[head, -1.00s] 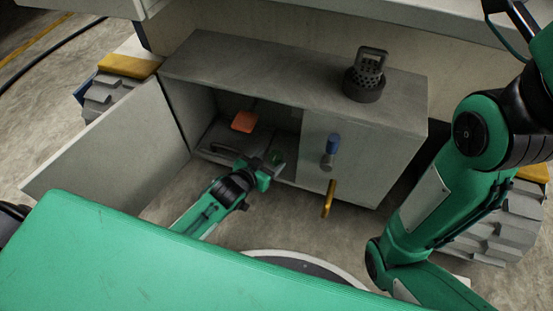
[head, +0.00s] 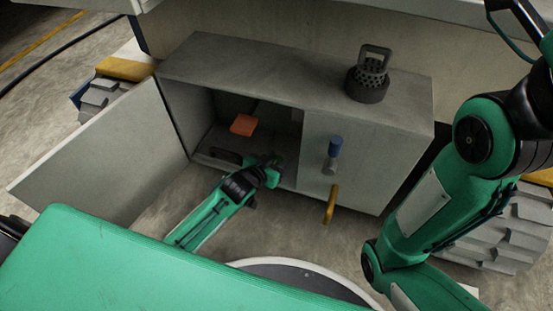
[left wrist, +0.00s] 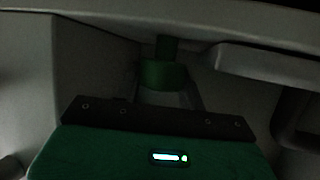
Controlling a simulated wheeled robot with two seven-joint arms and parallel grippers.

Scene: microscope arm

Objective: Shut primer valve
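No label readable here says which part is the primer valve. A green knob-like part (left wrist: 163,74) stands upright inside the cabinet, ahead of my left gripper in the left wrist view. In the head view it is hidden behind the gripper. My left gripper (head: 273,166) reaches into the open left side of the grey cabinet (head: 280,84). Its fingers are too dark and covered to show whether they are open or touching anything. My right gripper is out of view.
The cabinet door (head: 105,150) stands wide open at the left. An orange flap (head: 244,125) and a dark handle-like part (head: 224,156) are inside the cabinet. A dark perforated fitting (head: 368,75) stands on top. The floor in front is partly clear.

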